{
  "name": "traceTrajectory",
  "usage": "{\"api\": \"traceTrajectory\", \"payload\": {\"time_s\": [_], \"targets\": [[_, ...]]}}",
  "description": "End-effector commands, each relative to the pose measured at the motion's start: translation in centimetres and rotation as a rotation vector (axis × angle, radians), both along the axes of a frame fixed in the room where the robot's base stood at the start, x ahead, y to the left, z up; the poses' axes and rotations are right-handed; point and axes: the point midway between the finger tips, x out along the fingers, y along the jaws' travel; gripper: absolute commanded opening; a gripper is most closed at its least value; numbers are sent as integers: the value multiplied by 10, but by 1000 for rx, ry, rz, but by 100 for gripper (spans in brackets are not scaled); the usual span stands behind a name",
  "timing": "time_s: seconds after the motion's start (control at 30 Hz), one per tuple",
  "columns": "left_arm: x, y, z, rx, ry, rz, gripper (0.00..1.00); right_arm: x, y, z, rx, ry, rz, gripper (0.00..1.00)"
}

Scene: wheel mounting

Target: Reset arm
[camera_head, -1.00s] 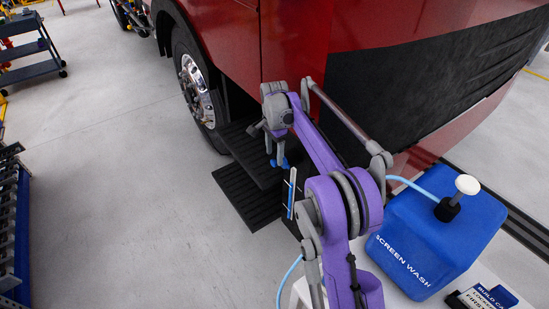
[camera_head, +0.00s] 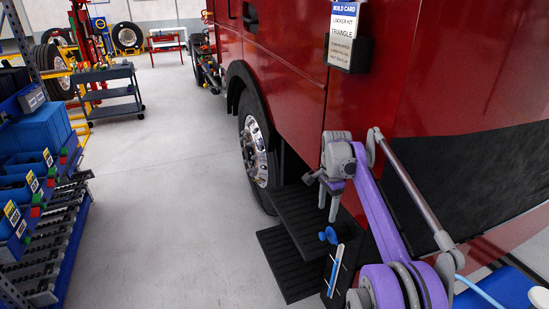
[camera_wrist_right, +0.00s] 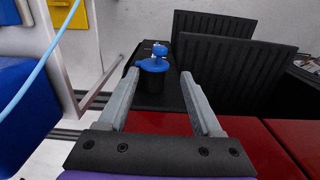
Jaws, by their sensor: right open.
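My right arm is purple and grey and comes in from the lower right of the head view. Its gripper (camera_head: 328,206) hangs fingers down beside the red truck (camera_head: 290,80), near the black steps (camera_head: 292,222). In the right wrist view the right gripper's two grey fingers (camera_wrist_right: 160,100) are apart with nothing held. A blue cap (camera_wrist_right: 153,64) on a dark container shows beyond and between the fingertips. In the head view the blue cap (camera_head: 328,235) sits just below the fingers. The exact gap cannot be told. My left gripper is out of view.
The truck's front wheel (camera_head: 254,150) stands behind the steps. A build card (camera_head: 342,35) hangs on the truck side. A blue container (camera_head: 500,288) is at the lower right. A rack with blue bins (camera_head: 30,150) lines the left. The grey floor between is clear.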

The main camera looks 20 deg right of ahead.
Motion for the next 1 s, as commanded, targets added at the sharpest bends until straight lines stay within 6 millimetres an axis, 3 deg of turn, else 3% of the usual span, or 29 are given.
{"api": "traceTrajectory", "payload": {"time_s": [0.17, 0.37, 0.67, 0.87, 1.0], "targets": [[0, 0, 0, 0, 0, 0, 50, -6, 8, 5, -4, -12, 44, 66], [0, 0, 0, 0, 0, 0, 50, -42, 45, 19, -32, -80, 275, 66], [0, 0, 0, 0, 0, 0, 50, -133, 105, 14, -113, -203, 719, 66], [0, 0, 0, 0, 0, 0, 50, -204, 137, -13, -189, -278, 1008, 66], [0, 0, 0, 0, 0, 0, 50, -253, 154, -42, -252, -324, 1203, 66]]}}
